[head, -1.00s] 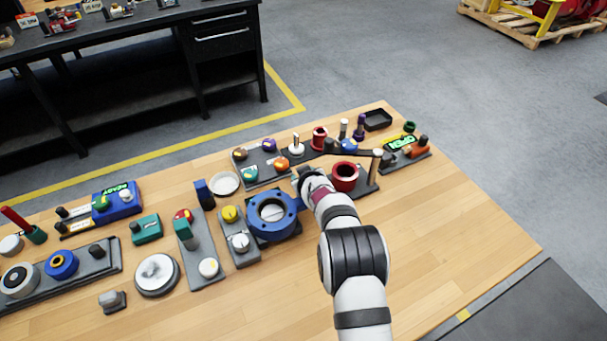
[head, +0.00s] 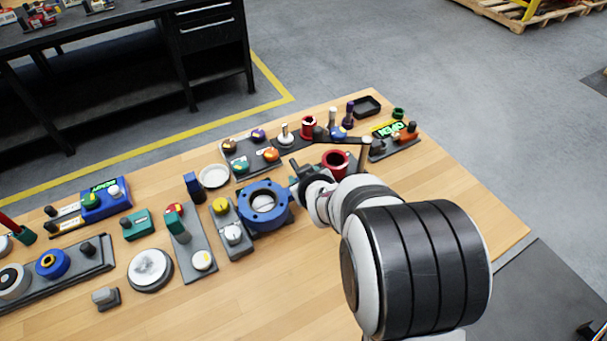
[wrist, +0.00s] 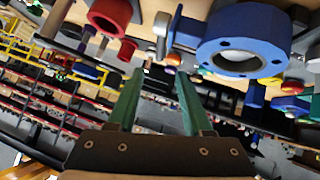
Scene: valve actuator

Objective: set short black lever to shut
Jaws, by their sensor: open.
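A blue flanged round valve body (head: 263,205) stands near the middle of the table. It fills the upper right of the wrist view (wrist: 240,40), with a grey flat piece at its left side. A dark bar (head: 352,140) lies by the red ring at the back; I cannot tell whether it is the short black lever. A green sign (head: 388,128) at the right seems to read OPEN. My gripper (wrist: 158,88) shows two green fingers spread apart, with nothing between them. In the head view it is beside the blue body's right side, largely hidden by my arm.
A red cup (head: 336,160) stands behind my gripper. Boards with knobs, such as the grey one (head: 200,240), crowd the left and back. A black tray (head: 367,105) sits at the far corner. The table's right front (head: 470,200) is bare.

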